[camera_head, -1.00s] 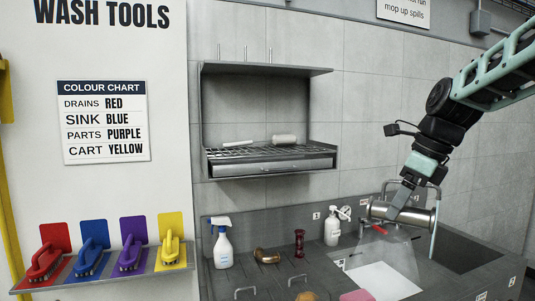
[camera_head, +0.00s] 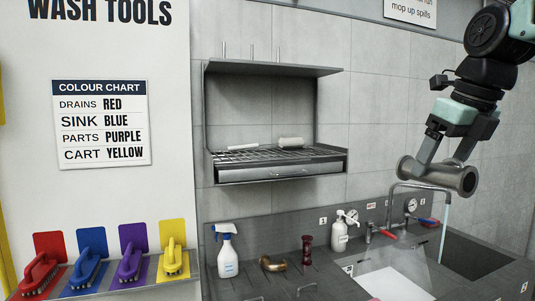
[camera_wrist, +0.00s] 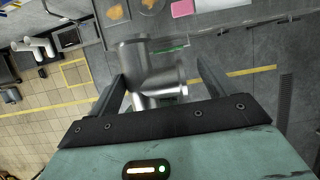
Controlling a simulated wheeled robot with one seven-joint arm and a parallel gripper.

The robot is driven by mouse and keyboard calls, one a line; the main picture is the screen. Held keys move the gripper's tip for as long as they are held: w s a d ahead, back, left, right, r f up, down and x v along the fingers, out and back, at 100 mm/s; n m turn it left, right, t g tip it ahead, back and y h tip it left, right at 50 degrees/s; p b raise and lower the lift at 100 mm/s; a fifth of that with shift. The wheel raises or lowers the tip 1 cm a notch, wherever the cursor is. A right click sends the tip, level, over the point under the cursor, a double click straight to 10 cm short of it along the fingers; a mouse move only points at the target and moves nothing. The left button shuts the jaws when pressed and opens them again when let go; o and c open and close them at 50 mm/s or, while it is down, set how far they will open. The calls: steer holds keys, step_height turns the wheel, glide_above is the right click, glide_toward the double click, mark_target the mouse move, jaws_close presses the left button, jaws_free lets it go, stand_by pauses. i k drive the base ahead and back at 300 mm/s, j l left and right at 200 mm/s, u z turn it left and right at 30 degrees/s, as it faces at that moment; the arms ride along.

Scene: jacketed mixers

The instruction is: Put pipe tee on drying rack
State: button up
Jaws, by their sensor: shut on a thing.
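The pipe tee (camera_head: 437,176) is a shiny steel fitting, held in the air in front of the sink taps in the head view. My gripper (camera_head: 445,152) is shut on it, one finger on either side. In the wrist view the tee (camera_wrist: 152,72) sits between my fingers (camera_wrist: 165,88), with its open ends partly turned away. The drying rack (camera_head: 275,155) is a wire shelf on the wall, left of my gripper and about level with it in the picture. Two pale items lie on its back part, and its front wires look bare.
A hood plate (camera_head: 272,68) overhangs the rack. Below stand a spray bottle (camera_head: 227,252), a brass elbow (camera_head: 273,264), a dark red part (camera_head: 307,250) and a soap pump (camera_head: 339,233). A tall tap (camera_head: 418,186) runs water beside the tee.

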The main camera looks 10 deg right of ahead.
mark_target(262, 155)
steer(key=i+j, duration=1.1)
